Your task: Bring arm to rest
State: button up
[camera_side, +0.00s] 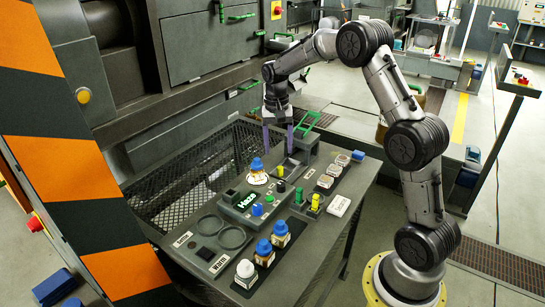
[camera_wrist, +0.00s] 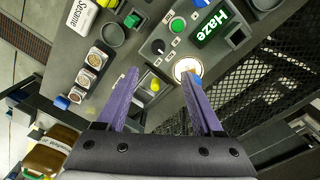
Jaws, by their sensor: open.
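My gripper (camera_side: 278,138) hangs over the back part of the dark worktable (camera_side: 335,215), pointing down. In the wrist view my gripper (camera_wrist: 161,75) shows two purple fingers spread apart, with nothing held between them. The control panel (camera_side: 240,207) with a green lit "Haze" display stands on the table, in front of and left of the gripper in the side view. A blue-topped jar (camera_side: 257,174) stands on a lit round spot of the panel. In the wrist view that lit spot (camera_wrist: 184,66) is partly hidden by the right finger.
Several small containers (camera_side: 325,181) line the right side. A green handle (camera_side: 307,124) rises by the gripper. A black mesh guard (camera_side: 195,180) lies left. An orange-black striped post (camera_side: 75,170) stands nearer.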

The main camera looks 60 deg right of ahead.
jog(key=s+a+r+n+t, duration=0.2)
jog(key=s+a+r, duration=0.3)
jog(key=r, duration=0.4)
jog(key=s+a+r+n+t, duration=0.1)
jog(key=s+a+r+t, duration=0.15)
jog(key=a+r, duration=0.5)
jog(key=s+a+r+n+t, duration=0.1)
jog(key=s+a+n, duration=0.1)
jog(key=s, duration=0.5)
jog(key=s+a+r+n+t, duration=0.1)
jog(key=s+a+n, duration=0.15)
jog(key=s, duration=0.35)
jog(key=s+a+f+n, duration=0.1)
jog(key=s+f+n, duration=0.2)
jog(key=s+f, duration=0.3)
jog(key=shift+s+a+f+n, duration=0.15)
jog(key=shift+s+f+n, duration=0.15)
jog(key=shift+s, duration=0.2)
jog(key=shift+r+g, duration=0.1)
jog(key=shift+g, duration=0.15)
